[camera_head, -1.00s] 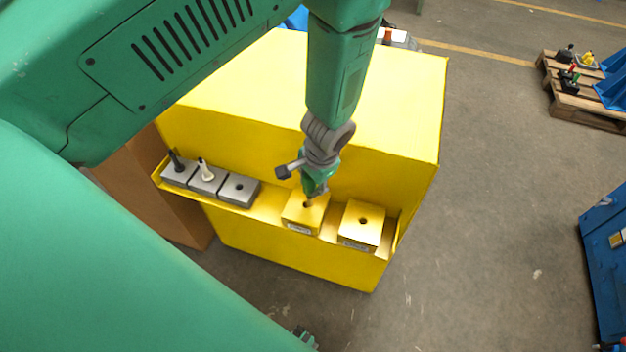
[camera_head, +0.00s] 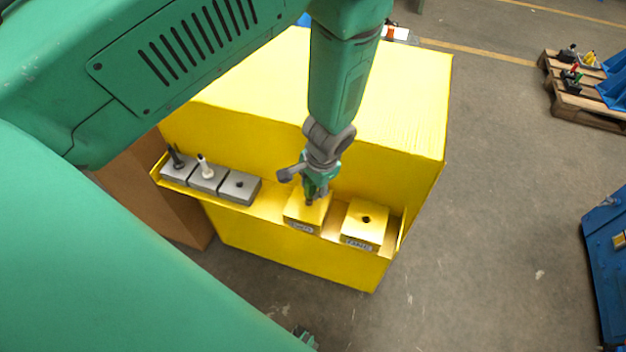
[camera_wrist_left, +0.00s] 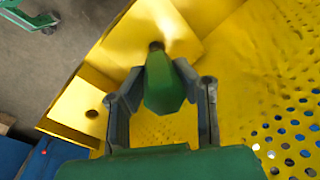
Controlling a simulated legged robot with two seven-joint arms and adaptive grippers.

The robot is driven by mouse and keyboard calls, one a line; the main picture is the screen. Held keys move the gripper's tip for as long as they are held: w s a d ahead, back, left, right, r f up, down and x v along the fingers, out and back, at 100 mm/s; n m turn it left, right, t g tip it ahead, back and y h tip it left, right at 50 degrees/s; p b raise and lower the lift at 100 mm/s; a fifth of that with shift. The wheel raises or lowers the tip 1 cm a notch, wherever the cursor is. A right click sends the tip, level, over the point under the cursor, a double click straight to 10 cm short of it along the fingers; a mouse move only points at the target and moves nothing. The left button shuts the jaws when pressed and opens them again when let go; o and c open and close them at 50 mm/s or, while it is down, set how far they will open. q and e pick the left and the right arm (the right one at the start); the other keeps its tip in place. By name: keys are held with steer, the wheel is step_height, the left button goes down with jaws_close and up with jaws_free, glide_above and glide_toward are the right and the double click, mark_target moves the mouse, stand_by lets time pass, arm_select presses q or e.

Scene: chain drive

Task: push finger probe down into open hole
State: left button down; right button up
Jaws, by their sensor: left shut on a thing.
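My left gripper (camera_head: 314,180) is above the left yellow block (camera_head: 293,215) on the shelf. It is shut on a green finger probe (camera_wrist_left: 163,92), which has a dark tip. In the head view the probe points down and its tip is over the top of that block, covering its hole. In the left wrist view the tip meets the block (camera_wrist_left: 172,22) at the hole. How far the tip is in, I cannot tell. The right yellow block (camera_head: 364,222) has an open, empty hole. My right gripper is not recognisable in these frames.
Three grey blocks share the shelf: one with a black peg (camera_head: 177,160), one with a pale peg (camera_head: 204,165), and one with an empty hole (camera_head: 240,187). The tall yellow housing (camera_head: 400,100) rises right behind the gripper.

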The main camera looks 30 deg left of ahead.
arm_select(q)
steer(key=shift+f+b, duration=0.75)
steer(key=shift+f, duration=0.35)
steer(key=c, duration=1.2)
jaws_free()
steer(key=shift+r, duration=0.15)
step_height(320, 180, up, 10)
steer(key=shift+w+f, duration=0.1)
steer(key=shift+f, duration=0.1)
